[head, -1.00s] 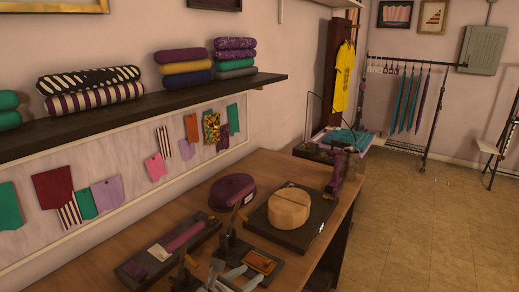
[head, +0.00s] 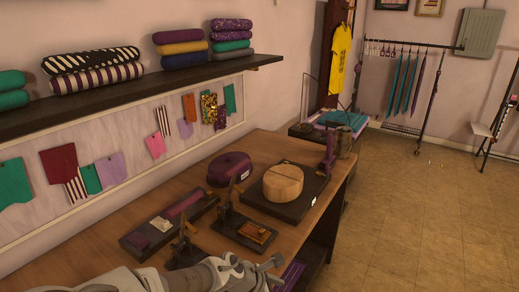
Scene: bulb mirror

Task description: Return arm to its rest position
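My arm (head: 175,280) shows in grey at the bottom of the head view, lying across the near side of the wooden workbench (head: 95,240). My gripper (head: 274,270) is at its right end, near the bench's front edge. Its fingers are small and seen from a steep angle, so whether they are open or shut is unclear. I see nothing held in it. The rest of the arm is cut off by the lower frame edge.
On the bench are a purple cushion (head: 229,168), a round tan block (head: 283,183) on a dark board, a dark tray (head: 150,240) and small dark presses (head: 245,232). A shelf (head: 150,88) with fabric rolls hangs above. Tiled floor (head: 420,220) at right is clear.

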